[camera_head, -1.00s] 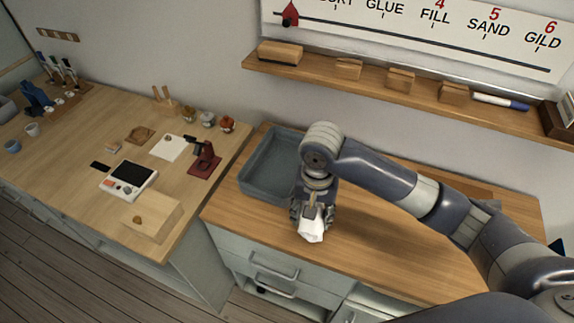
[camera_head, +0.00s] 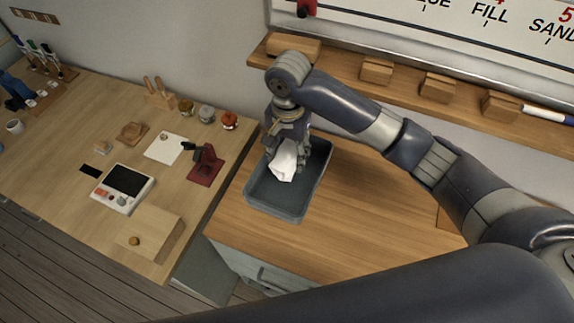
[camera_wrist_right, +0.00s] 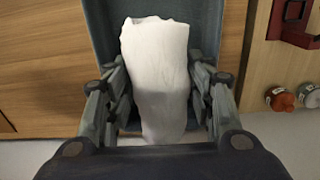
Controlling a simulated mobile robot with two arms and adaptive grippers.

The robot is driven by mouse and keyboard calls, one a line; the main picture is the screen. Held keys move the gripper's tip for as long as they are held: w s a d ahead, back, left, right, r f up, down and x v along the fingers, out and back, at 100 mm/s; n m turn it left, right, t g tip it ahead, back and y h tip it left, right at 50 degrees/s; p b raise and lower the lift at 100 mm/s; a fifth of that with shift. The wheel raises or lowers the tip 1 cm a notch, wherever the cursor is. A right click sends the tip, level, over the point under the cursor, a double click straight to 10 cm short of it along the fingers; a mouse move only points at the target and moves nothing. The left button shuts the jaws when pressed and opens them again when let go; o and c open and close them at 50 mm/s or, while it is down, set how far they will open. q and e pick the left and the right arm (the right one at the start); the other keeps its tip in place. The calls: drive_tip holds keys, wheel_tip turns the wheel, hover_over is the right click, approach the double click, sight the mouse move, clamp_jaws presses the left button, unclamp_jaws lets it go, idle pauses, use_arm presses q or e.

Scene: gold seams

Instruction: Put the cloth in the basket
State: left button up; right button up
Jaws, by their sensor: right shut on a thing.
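The white cloth (camera_head: 284,161) hangs crumpled from my right gripper (camera_head: 286,150), which is shut on it. In the head view the cloth is over the grey rectangular basket (camera_head: 275,205) on the wooden counter. In the right wrist view the cloth (camera_wrist_right: 157,75) fills the space between the fingers, with the basket (camera_wrist_right: 101,30) behind it. I cannot tell whether the cloth touches the basket floor. My left gripper does not show.
A wooden shelf (camera_head: 345,68) with several blocks runs along the wall behind my right arm. The left table holds a dark-screened device (camera_head: 122,188), a wooden box (camera_head: 150,232), a red stand (camera_head: 206,165) and small jars. The counter right of the basket is clear.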

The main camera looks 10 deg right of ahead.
drive_tip(key=f, duration=0.2)
drive_tip(key=s+f, duration=0.1)
drive_tip(key=f, duration=0.1)
drive_tip(key=shift+f+p, duration=0.15)
drive_tip(key=shift+p, duration=0.15)
drive_tip(key=shift+w+f, duration=0.1)
drive_tip(key=shift+f, duration=0.2)
wheel_tip(320, 180, down, 4)
drive_tip(key=shift+w+r+p, duration=0.1)
drive_tip(key=shift+p, duration=0.2)
drive_tip(key=o, duration=1)
drive_tip(key=shift+c, duration=0.2)
drive_tip(key=shift+o, duration=0.2)
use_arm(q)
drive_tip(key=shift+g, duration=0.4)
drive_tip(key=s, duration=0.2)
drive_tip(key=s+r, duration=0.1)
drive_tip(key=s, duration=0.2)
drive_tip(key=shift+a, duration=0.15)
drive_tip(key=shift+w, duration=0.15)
